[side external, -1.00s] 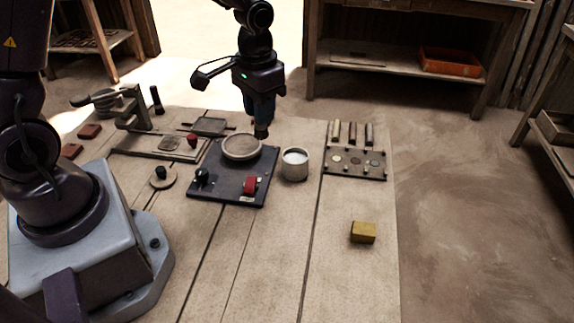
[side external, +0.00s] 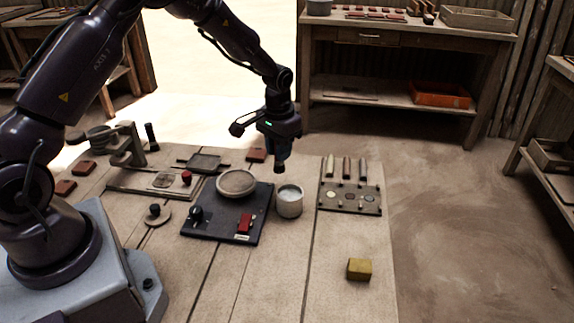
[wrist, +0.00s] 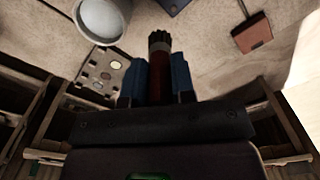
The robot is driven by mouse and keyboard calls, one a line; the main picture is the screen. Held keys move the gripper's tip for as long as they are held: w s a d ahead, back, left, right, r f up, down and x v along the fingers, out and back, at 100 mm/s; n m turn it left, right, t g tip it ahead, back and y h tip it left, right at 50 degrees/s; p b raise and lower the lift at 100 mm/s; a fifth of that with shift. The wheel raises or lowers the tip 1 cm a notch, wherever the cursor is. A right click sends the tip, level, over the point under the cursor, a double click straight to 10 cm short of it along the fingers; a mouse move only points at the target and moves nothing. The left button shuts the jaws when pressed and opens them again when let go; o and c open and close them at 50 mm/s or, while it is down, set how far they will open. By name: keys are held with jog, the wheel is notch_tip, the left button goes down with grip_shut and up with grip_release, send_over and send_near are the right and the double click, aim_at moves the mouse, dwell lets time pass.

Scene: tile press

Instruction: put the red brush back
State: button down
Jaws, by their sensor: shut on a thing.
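My gripper (side external: 280,158) hangs over the far part of the table, behind the pale cup (side external: 290,201). In the wrist view its blue fingers (wrist: 160,72) are shut on the red brush (wrist: 160,86), which has a dark red handle, a pale collar and dark bristles pointing away from the palm. In the side view only the dark lower end of the brush (side external: 279,169) shows below the fingers. It looks clear of the cup. The cup also shows in the wrist view (wrist: 103,18), left of the brush.
A dark board with a round plate (side external: 237,182) lies left of the cup. A rack with discs and several upright pieces (side external: 350,198) is to the right. A red-brown tile (side external: 257,155) lies behind the board. A yellow block (side external: 359,269) sits front right, with bare table around it.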

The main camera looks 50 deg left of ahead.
jog(key=w+f, duration=0.2)
jog(key=f, duration=0.1)
jog(key=shift+w+a, duration=0.2)
jog(key=shift+w, duration=0.1)
jog(key=shift+f, duration=1.55)
jog(key=shift+f, duration=0.1)
jog(key=c, duration=1)
grip_release()
jog(key=shift+o, duration=0.2)
